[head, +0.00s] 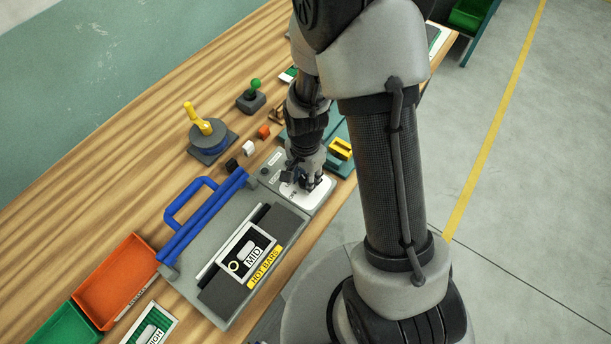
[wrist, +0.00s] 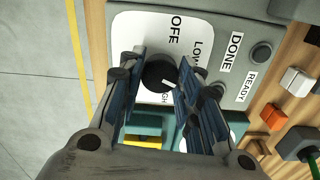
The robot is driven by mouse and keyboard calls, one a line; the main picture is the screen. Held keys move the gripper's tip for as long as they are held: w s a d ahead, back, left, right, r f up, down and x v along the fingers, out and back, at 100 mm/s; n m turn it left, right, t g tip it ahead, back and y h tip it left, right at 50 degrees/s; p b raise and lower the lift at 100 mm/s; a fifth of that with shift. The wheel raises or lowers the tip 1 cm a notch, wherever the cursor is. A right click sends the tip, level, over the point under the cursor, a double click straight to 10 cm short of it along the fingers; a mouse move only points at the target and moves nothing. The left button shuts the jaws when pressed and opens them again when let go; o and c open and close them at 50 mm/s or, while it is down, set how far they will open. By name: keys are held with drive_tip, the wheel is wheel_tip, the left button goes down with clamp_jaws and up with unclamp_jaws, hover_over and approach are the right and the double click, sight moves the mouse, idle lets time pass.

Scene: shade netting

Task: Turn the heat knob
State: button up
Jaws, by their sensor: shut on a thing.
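The heat knob (wrist: 158,75) is a round black knob with a white pointer line, on a white dial plate (wrist: 130,28) marked OFF and LOW, with a partly covered label ending in GH. The pointer line slants to the lower right in the wrist view. My gripper (wrist: 159,68) is shut on the knob, one blue-faced finger on each side. In the head view my gripper (head: 304,184) is down at the control panel (head: 268,173), and it hides the knob there.
A grey sealer with a blue handle (head: 187,212), a MID card and a HOT BARS label (head: 264,267) adjoins the panel. DONE and READY labels (wrist: 251,82) sit beside the dial. A yellow-levered device (head: 205,134), a green-knobbed joystick (head: 253,97) and an orange bin (head: 115,277) stand on the bench.

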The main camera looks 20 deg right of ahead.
sight(305, 179)
drive_tip(key=shift+m, duration=0.3)
drive_tip(key=o, duration=1)
drive_tip(key=shift+o, duration=0.2)
wheel_tip(305, 179, up, 12)
idle(0.6)
